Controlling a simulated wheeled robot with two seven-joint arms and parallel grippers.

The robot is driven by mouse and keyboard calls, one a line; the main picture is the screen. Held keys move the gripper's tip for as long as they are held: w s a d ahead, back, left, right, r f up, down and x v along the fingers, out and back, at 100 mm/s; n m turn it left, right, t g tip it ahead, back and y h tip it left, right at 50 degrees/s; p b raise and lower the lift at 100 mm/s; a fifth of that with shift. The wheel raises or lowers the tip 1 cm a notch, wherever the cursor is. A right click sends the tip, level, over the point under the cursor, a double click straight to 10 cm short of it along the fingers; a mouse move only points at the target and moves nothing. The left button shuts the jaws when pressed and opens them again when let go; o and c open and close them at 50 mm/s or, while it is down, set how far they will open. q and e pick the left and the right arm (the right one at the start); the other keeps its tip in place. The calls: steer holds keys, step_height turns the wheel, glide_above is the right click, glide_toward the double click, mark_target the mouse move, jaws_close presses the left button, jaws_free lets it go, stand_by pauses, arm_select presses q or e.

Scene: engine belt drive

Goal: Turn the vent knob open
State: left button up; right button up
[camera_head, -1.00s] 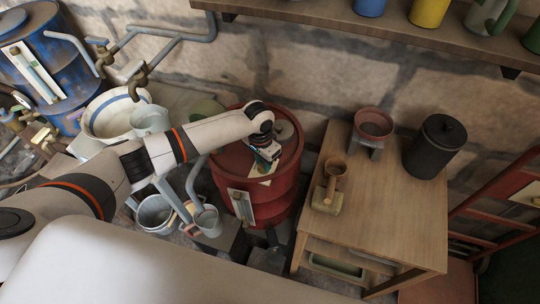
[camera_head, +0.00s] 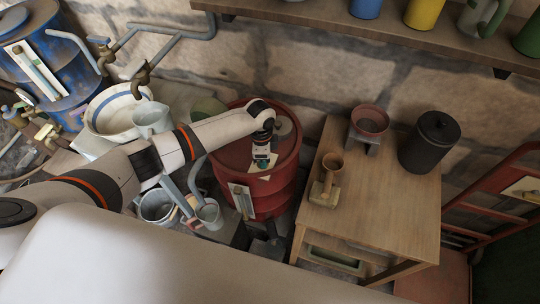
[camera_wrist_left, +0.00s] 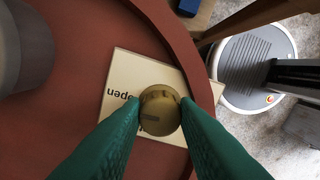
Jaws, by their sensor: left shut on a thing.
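The vent knob (camera_wrist_left: 161,112) is a round brass knob with a dark slot that points left in the wrist view. It sits on a cream label plate (camera_wrist_left: 122,78) on top of the red drum (camera_head: 232,160). The word "open" reads upside down, up and left of the knob. A second word beside the knob is mostly hidden. My left gripper (camera_wrist_left: 161,104) has its green fingers shut on the knob, one on each side; it also shows over the drum top in the head view (camera_head: 261,162). My right gripper is not in view.
Buckets (camera_head: 157,206) and pipes crowd the left. A shelf (camera_head: 420,40) runs above along the stone wall.

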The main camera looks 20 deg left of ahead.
arm_select(q)
steer(key=shift+s+f+m, duration=0.2)
steer(key=shift+m, duration=0.3)
steer(key=o, duration=1)
steer(key=shift+a+r, duration=0.1)
steer(key=shift+c, duration=0.2)
steer(key=shift+r, duration=0.15)
steer(key=shift+w+r, duration=0.1)
steer(key=shift+r, duration=0.2)
step_height(320, 180, up, 12)
steer(key=b, duration=0.1)
steer(key=shift+f, duration=0.25)
